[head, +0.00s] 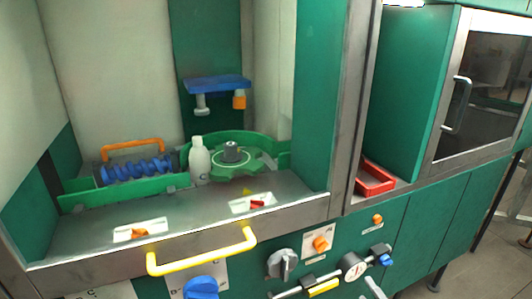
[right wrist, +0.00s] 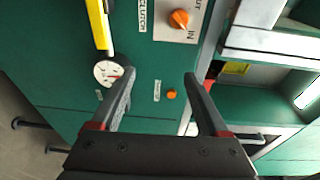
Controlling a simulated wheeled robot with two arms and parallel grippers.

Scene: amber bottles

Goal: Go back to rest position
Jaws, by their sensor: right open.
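My right gripper (right wrist: 160,75) shows in the right wrist view with its two dark fingers apart and nothing between them. It is in front of the green machine front, with a pressure gauge (right wrist: 108,72) beside the left finger and an orange knob (right wrist: 179,19) beyond the fingertips. Neither gripper shows in the head view, and my left gripper is in no view. A white bottle (head: 200,163) stands upright in the machine beside the green star wheel (head: 231,154).
A red tray (head: 374,179) sits in the right bay.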

